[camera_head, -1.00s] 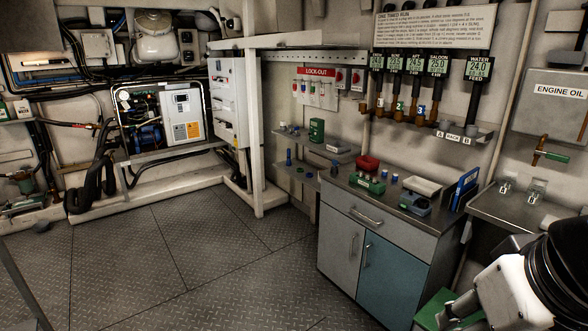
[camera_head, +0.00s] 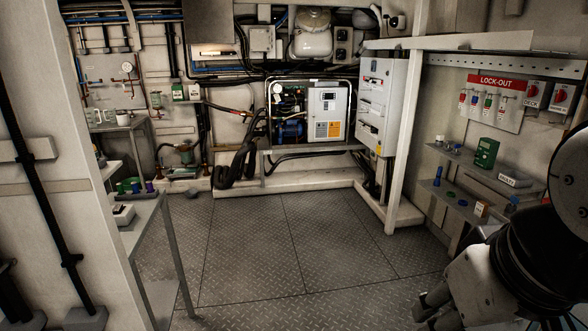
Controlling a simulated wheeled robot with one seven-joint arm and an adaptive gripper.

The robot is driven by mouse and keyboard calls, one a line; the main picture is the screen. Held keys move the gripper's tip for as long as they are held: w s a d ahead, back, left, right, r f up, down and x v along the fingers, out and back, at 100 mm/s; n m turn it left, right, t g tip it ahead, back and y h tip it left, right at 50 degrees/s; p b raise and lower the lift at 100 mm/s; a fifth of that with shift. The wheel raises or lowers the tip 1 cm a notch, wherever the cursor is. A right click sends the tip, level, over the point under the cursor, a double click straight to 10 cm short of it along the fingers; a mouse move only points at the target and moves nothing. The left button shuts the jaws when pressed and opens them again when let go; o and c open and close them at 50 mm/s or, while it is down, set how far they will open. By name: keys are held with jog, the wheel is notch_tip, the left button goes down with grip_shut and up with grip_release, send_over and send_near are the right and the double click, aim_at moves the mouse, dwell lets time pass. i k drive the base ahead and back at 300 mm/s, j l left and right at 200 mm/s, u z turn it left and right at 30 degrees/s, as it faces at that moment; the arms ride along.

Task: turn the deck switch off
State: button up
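I cannot tell which fitting is the deck switch; no label that reads so shows. My gripper (camera_head: 432,310) is low at the right edge, far from all of these. Its fingers are dark and partly cut off, so its opening is unclear.
The chequer-plate floor (camera_head: 290,245) is open in the middle. A white post (camera_head: 403,150) stands before the cabinet. A narrow bench (camera_head: 140,222) with small items is at the left. A shelf (camera_head: 470,170) with a green device lies beneath the lock-out board (camera_head: 497,100).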

aim_at(534, 91)
jog(key=i+z, duration=0.15)
jog(key=i, duration=0.7)
jog(key=i+j+z, duration=0.15)
jog(key=i, duration=1.6)
jog(key=i+l+u, duration=0.15)
jog(key=i, duration=0.85)
jog(key=i+z, duration=0.25)
jog(key=i, duration=0.3)
jog(key=i+j+z, duration=0.3)
jog(key=i, duration=0.2)
jog(key=i+l, duration=0.05)
jog(key=l, duration=0.05)
